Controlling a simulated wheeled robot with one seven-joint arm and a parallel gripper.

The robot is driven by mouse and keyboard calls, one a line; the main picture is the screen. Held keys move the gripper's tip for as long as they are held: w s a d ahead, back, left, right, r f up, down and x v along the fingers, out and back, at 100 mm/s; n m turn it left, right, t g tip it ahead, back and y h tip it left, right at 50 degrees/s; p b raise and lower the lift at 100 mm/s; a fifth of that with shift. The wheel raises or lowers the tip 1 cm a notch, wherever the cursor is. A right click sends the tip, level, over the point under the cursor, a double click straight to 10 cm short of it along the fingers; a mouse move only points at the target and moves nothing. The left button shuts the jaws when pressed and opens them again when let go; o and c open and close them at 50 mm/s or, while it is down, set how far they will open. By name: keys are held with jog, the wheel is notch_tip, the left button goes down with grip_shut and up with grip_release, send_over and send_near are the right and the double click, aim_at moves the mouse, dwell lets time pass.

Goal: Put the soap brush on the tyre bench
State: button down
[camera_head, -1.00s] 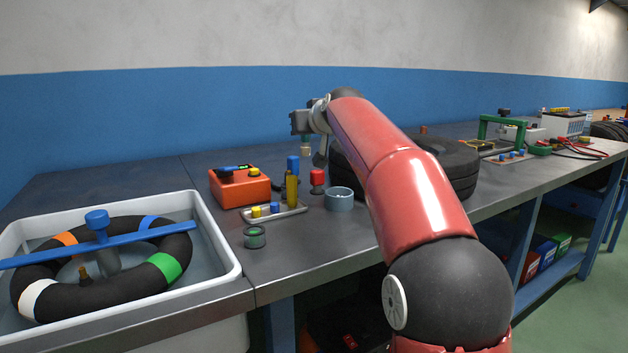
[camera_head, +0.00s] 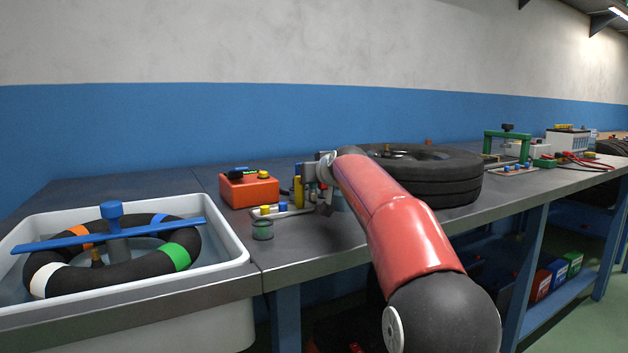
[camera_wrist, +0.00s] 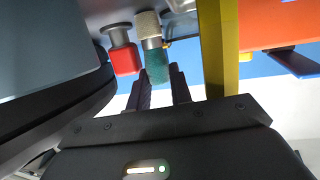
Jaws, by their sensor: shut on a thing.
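My gripper (camera_wrist: 162,88) points down low over the tyre bench, beside the yellow post, in the head view (camera_head: 310,182). Its two black fingers are shut on the soap brush (camera_wrist: 157,66), which has a teal handle, a grey collar and a pale bristle head. The bristle head points away from the fingers, toward the bench. I cannot tell whether the bristles touch the top. The brush is not clear in the head view. The tyre bench (camera_head: 315,238) is a long dark metal workbench.
A yellow post (camera_wrist: 217,45) and a red knob (camera_wrist: 123,58) flank the brush closely. A white water tub (camera_head: 232,245) is at left. The bench front is clear.

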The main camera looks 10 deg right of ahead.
jog(key=shift+f, duration=0.2)
jog(key=c, duration=1.5)
grip_release()
jog(key=shift+r, duration=0.1)
jog(key=shift+c, duration=0.2)
jog(key=shift+r, duration=0.2)
jog(key=b+v, duration=0.2)
jog(key=v, duration=1)
jog(key=shift+b, duration=0.35)
